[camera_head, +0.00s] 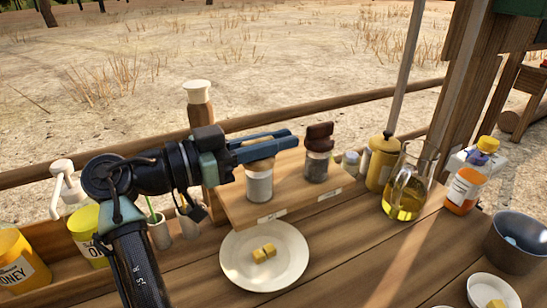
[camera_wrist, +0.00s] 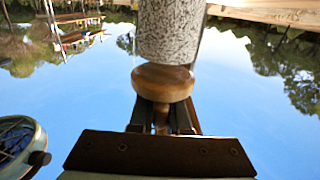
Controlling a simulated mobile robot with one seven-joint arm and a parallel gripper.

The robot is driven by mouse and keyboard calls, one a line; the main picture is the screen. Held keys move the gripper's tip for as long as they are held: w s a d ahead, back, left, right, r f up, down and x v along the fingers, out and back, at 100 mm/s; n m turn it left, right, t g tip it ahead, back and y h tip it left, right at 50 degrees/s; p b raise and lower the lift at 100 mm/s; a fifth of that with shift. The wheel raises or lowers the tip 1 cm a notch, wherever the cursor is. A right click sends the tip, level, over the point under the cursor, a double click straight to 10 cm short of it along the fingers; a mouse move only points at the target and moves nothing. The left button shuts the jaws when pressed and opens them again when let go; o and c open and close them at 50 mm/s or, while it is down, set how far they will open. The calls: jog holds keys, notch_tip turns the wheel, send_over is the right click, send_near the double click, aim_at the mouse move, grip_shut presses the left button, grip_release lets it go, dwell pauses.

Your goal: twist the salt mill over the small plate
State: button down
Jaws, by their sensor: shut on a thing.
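My gripper (camera_head: 290,138) is shut on the wooden top of a clear mill with pale, speckled contents (camera_head: 259,186), which looks like the salt mill. In the wrist view the mill's glass body (camera_wrist: 168,30) and round wooden knob (camera_wrist: 162,82) are between and beyond the fingers (camera_wrist: 162,120). The mill is upright at the wooden board; I cannot tell whether its base touches it. A white plate (camera_head: 240,274) with yellow cubes lies in front of the mill. A smaller white dish (camera_head: 480,291) with a yellow piece is partly cut off at the lower right.
A dark-topped mill (camera_head: 317,166) stands on the board (camera_head: 289,206) to the right. An oil jug (camera_head: 404,203), yellow canister (camera_head: 382,165), orange-labelled bottle (camera_head: 464,190) and metal pot (camera_head: 514,249) stand right. Honey jars (camera_head: 17,266) are left.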

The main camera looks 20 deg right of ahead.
jog(key=shift+s+m+g+b, duration=0.2)
jog(key=shift+m+g+b, duration=0.45)
jog(key=shift+g, duration=0.65)
jog(key=shift+r+m, duration=0.1)
jog(key=shift+m, duration=0.15)
jog(key=c, duration=0.9)
grip_release()
notch_tip(320, 180, up, 10)
jog(key=shift+p, duration=0.45)
jog(key=shift+s, duration=0.1)
